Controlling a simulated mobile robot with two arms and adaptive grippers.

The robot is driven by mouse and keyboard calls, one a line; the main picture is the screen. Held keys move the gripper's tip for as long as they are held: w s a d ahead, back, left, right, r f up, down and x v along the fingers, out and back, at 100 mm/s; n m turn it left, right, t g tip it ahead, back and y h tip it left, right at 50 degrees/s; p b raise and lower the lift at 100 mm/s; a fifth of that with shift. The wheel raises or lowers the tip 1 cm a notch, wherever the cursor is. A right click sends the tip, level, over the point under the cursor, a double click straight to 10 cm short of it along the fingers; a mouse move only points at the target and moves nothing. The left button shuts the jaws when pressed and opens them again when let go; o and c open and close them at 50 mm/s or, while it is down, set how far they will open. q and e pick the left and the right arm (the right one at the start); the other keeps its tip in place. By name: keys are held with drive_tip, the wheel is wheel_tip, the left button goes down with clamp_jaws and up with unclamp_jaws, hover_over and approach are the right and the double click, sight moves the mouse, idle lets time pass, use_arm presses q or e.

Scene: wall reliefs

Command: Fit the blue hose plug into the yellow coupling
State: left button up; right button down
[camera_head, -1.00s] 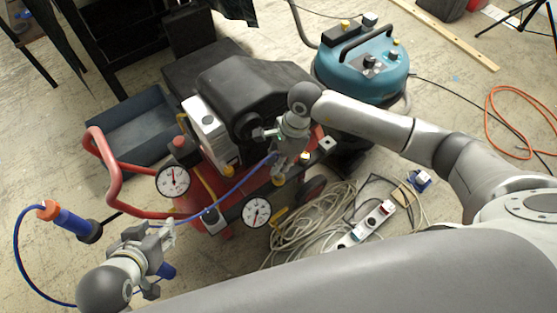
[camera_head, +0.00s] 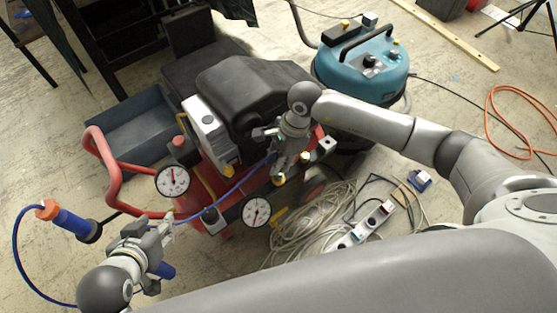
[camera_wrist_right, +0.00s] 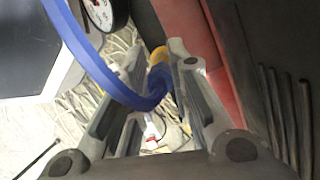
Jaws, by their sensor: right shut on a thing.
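My right gripper (camera_head: 280,172) is over the front of the red compressor, pointing down and shut on the blue hose plug. The blue hose (camera_head: 235,188) runs left from it. In the right wrist view the hose (camera_wrist_right: 88,60) loops in, and the blue plug (camera_wrist_right: 168,103) lies between the fingers. A yellow coupling (camera_head: 279,181) shows just below the fingertips; a yellow end (camera_wrist_right: 158,55) is between the tips in the wrist view. I cannot tell whether plug and coupling touch. My left gripper (camera_head: 172,240) is at lower left near the hose; its finger gap is unclear.
The red compressor (camera_head: 222,235) carries two gauges (camera_head: 173,180) and other yellow fittings (camera_head: 228,171). A blue-orange cylinder (camera_head: 72,222) lies at left. A coiled cable (camera_head: 310,225) and power strip (camera_head: 365,225) lie right of it.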

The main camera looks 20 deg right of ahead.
use_arm(q)
drive_tip(key=shift+w, duration=0.1)
idle(0.5)
drive_tip(key=shift+w+d+r+t, duration=0.15)
drive_tip(key=shift+w+r+t, duration=0.15)
drive_tip(key=shift+w, duration=0.1)
drive_tip(key=shift+w, duration=0.15)
idle(0.5)
drive_tip(key=shift+w+d+r+t, duration=0.15)
drive_tip(key=shift+w+r+t, duration=0.15)
drive_tip(key=shift+w, duration=0.1)
drive_tip(key=shift+w+d+r+t+h+b, duration=0.3)
drive_tip(key=shift+w+r+t+b, duration=0.1)
drive_tip(key=shift+w+r, duration=0.15)
use_arm(e)
drive_tip(key=shift+f, duration=0.2)
use_arm(q)
drive_tip(key=shift+w+r, duration=0.15)
drive_tip(key=shift+w, duration=0.05)
use_arm(e)
drive_tip(key=shift+f, duration=0.1)
use_arm(q)
drive_tip(key=shift+w+d+r+t+h+b, duration=0.2)
drive_tip(key=shift+w+d+r+t, duration=0.1)
drive_tip(key=shift+w+r+t, duration=0.3)
drive_tip(key=shift+w+d+r+t+h+b, duration=0.1)
drive_tip(key=shift+w+d+r+t+b, duration=0.15)
drive_tip(key=shift+w+r+t, duration=0.3)
use_arm(e)
drive_tip(key=shift+f, duration=0.35)
